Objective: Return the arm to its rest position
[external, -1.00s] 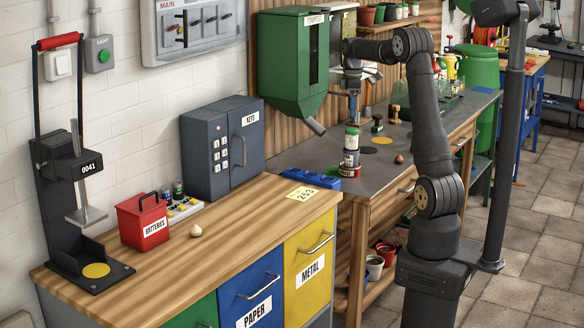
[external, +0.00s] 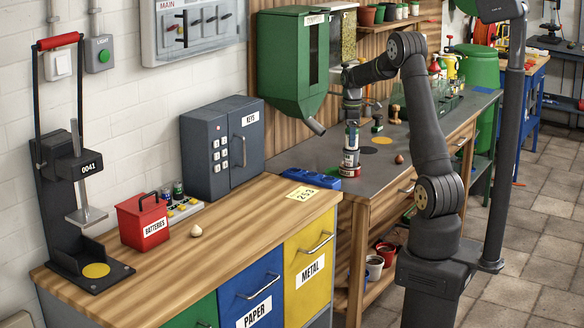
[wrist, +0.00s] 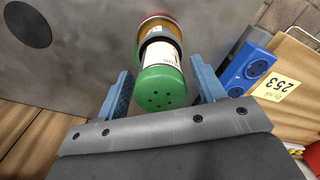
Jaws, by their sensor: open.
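My gripper (external: 352,132) is over the dark grey bench, low around the upper part of an upright stack or container. In the wrist view my gripper (wrist: 161,76) is open, with one blue finger on each side of it and a visible gap at the sides. The container (wrist: 160,88) has a green lid with holes, a white label, a dark band, a yellowish band and a red part at the far end. Its lower part (external: 349,160) shows in the external view. The gripper hides much of the upper part there.
A green hopper (external: 292,62) hangs close behind on the left. A small brown object (external: 399,159) and a stamp-like item (external: 377,124) stand to the right. A dark pole rises at the right.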

